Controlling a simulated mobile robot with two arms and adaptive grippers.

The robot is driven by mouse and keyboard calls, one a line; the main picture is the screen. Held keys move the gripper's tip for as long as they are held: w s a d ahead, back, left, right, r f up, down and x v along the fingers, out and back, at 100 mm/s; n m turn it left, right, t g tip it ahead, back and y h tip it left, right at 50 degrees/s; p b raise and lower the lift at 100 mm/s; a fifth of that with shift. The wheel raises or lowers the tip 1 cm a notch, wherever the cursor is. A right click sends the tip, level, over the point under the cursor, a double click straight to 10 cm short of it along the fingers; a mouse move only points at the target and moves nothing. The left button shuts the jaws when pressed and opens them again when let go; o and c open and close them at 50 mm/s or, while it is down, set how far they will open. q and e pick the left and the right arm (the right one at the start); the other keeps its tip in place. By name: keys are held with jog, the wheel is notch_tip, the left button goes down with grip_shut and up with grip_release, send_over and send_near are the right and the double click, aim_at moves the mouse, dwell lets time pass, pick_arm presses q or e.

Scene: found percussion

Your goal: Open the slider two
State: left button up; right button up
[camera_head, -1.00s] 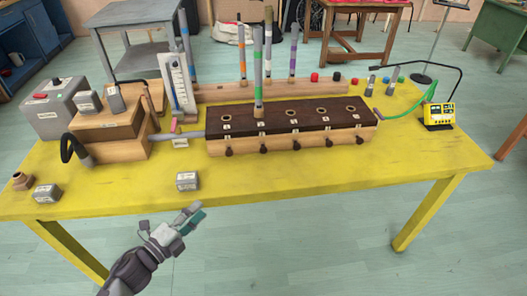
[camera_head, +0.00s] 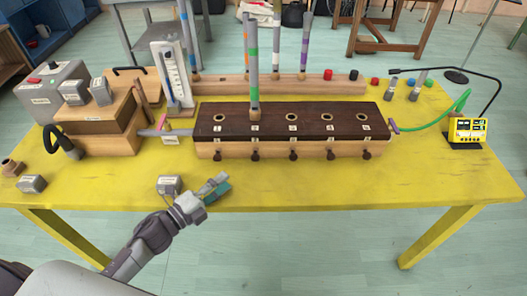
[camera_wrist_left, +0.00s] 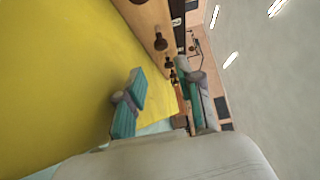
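The long wooden wind chest (camera_head: 325,149) has a dark top with numbered holes and a row of dark slider knobs along its front. The slider two knob (camera_head: 255,156) is second from the left, below a grey banded pipe (camera_head: 253,75) standing in the second hole. My left gripper (camera_head: 217,188) is in front of the chest, below and left of that knob, apart from it. In the left wrist view its teal-padded fingers (camera_wrist_left: 165,100) are spread, with nothing between them. Several knobs show beyond them, the nearest (camera_wrist_left: 160,41); I cannot tell which is two. My right gripper is out of view.
A small grey labelled block (camera_head: 169,185) stands on the yellow table (camera_head: 330,185) close to my left gripper. Wooden boxes (camera_head: 100,130) stand at the left, a yellow meter (camera_head: 466,130) at the right. The table front right of my gripper is clear.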

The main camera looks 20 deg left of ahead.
aim_at(254, 160)
pick_arm(q)
jog(key=shift+w+d+r, duration=0.1)
jog(key=shift+w+d, duration=0.05)
jog(key=shift+w, duration=0.2)
jog(key=p+x, duration=0.1)
jog(key=x, duration=0.3)
jog(key=shift+w+d+r, duration=0.1)
jog(key=shift+w+d, duration=0.1)
jog(key=shift+w, duration=0.15)
jog(key=x, duration=0.7)
jog(key=shift+w+d, duration=0.15)
jog(key=shift+w, duration=0.1)
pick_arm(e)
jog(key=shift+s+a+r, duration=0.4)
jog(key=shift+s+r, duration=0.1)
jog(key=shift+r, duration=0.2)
pick_arm(q)
jog(key=shift+c, duration=0.2)
grip_shut()
